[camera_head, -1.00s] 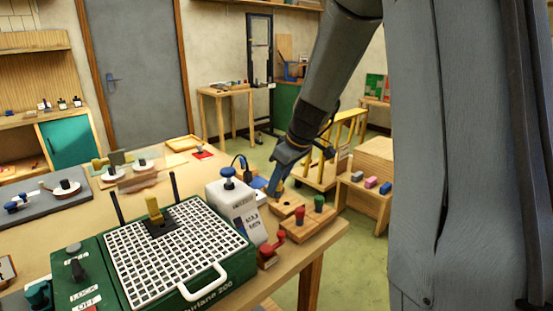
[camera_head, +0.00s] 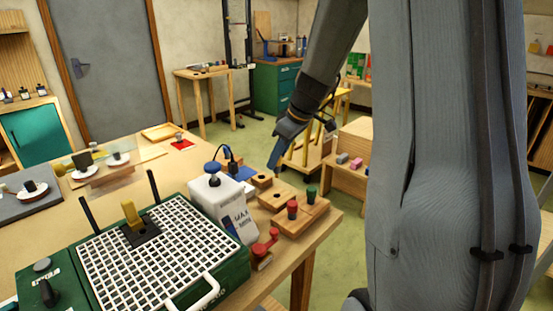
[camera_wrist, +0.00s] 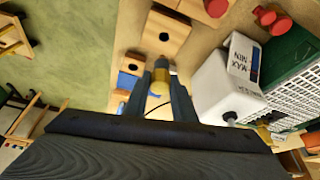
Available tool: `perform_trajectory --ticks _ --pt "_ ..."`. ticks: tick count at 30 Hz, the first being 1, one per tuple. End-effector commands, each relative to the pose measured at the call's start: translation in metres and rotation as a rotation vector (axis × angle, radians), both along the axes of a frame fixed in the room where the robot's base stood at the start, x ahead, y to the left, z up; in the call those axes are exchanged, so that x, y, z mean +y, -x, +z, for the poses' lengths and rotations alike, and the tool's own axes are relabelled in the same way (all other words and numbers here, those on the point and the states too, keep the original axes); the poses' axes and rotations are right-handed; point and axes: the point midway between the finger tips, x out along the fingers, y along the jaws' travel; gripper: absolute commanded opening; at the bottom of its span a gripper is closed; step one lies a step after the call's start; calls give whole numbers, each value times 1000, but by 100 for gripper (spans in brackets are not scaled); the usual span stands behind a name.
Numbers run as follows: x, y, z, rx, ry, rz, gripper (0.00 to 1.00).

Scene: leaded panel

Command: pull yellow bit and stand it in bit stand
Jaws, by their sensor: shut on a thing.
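The wooden bit stand (camera_head: 318,212) holds a red bit (camera_head: 292,209) and a green bit (camera_head: 311,195). An open hole shows in the wooden block (camera_head: 268,199) beside it; a smaller holed block (camera_head: 260,178) lies behind.
The green grinder (camera_head: 235,275) with a white grid top fills the near table.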

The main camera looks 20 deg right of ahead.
Motion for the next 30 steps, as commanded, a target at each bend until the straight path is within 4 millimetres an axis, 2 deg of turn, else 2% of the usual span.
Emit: perform_trajectory --ticks 18,30 --pt "0 -1 -53 0 -1 -2 2" --pt "0 0 -58 0 0 -2 2"
